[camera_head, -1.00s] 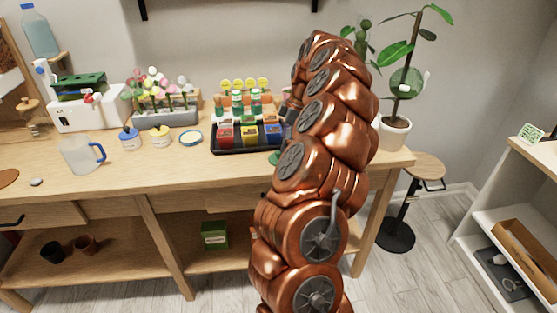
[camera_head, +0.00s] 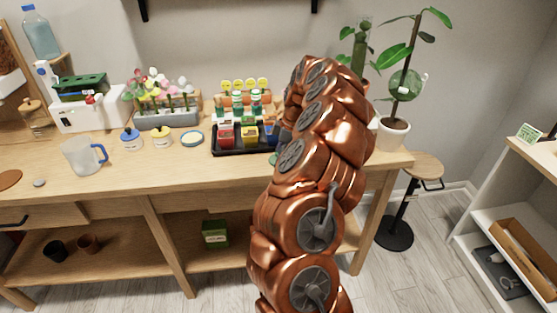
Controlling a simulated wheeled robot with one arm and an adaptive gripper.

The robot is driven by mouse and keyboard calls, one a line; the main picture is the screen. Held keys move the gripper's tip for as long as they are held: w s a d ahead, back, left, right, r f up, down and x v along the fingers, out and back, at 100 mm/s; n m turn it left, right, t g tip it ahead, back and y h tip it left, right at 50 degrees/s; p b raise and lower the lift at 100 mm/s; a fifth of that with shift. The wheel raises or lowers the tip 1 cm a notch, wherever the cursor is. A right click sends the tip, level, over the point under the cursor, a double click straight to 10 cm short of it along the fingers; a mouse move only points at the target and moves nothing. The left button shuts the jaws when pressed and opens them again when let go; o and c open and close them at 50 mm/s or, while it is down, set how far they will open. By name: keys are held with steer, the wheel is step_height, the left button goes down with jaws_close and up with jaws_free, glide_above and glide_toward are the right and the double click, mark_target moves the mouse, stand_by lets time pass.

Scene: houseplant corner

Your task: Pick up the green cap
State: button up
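A small round green piece, which looks like the green cap (camera_head: 274,159), lies on the wooden table just right of the black tray. My copper-coloured arm covers its right side. My gripper (camera_head: 285,134) is almost wholly hidden behind my arm; only a dark sliver that seems to belong to it shows at the arm's left edge, near the tray's right end. I cannot see its fingertips or whether it holds anything.
The black tray (camera_head: 222,151) holds red, yellow and blue packets. Left of it are a blue-and-white round dish (camera_head: 192,139), two small lidded jars and a clear jug (camera_head: 82,157). A potted plant (camera_head: 393,132) stands at the right end. The front of the table (camera_head: 150,185) is clear.

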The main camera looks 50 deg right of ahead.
steer(key=shift+c, duration=1.4)
